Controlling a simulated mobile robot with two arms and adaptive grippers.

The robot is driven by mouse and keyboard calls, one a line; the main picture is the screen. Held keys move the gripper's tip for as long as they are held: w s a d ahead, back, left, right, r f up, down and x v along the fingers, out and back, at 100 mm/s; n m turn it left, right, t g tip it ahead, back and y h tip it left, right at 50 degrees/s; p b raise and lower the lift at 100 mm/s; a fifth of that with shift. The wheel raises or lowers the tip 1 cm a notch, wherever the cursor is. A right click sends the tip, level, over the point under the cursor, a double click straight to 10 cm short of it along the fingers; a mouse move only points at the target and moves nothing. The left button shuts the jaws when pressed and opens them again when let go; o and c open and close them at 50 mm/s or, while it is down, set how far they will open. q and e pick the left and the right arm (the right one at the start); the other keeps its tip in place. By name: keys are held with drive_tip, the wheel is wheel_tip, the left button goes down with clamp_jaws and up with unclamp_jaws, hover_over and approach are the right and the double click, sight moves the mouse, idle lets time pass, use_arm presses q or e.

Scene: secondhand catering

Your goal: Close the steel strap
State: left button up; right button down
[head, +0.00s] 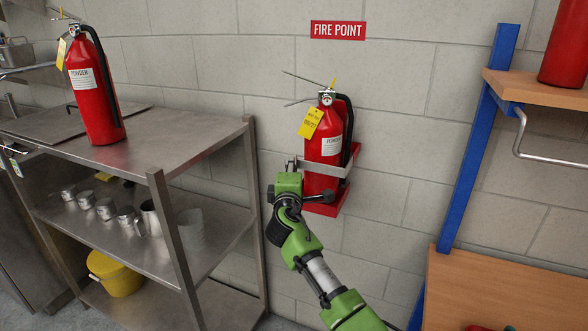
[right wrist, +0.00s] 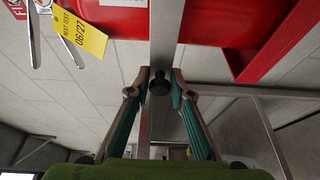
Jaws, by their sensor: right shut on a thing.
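A red fire extinguisher (head: 322,148) with a yellow tag (head: 311,122) stands upright in a red wall bracket (head: 336,205) under the FIRE POINT sign. The steel strap (head: 329,168) runs across the front of its body; it also crosses the red body in the right wrist view (right wrist: 167,38). My right gripper (head: 292,164) is at the strap's left end, left of the extinguisher. In the right wrist view its fingertips (right wrist: 160,74) are shut on the strap, with a dark round knob (right wrist: 159,86) between them. I cannot tell whether the strap is latched. My left gripper is not in view.
A steel shelf unit (head: 190,150) stands at the left, with another extinguisher (head: 92,90) on top and metal jugs and a yellow bucket (head: 116,275) below. A blue post (head: 470,150) with wooden shelves (head: 540,88) stands at the right. Bare block wall lies between.

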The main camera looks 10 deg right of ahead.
drive_tip(key=c, duration=1.9)
unclamp_jaws()
drive_tip(key=shift+a+r+y, duration=0.3)
drive_tip(key=shift+a+r, duration=0.2)
drive_tip(key=shift+o, duration=0.3)
drive_tip(key=shift+w+a+f, duration=0.2)
drive_tip(key=shift+w, duration=0.1)
drive_tip(key=shift+w+f, duration=0.2)
drive_tip(key=shift+f, duration=0.1)
drive_tip(key=shift+s+d, duration=0.25)
drive_tip(key=shift+s, duration=0.1)
drive_tip(key=s+a, duration=0.2)
drive_tip(key=s, duration=0.9)
drive_tip(key=shift+s+a, duration=0.15)
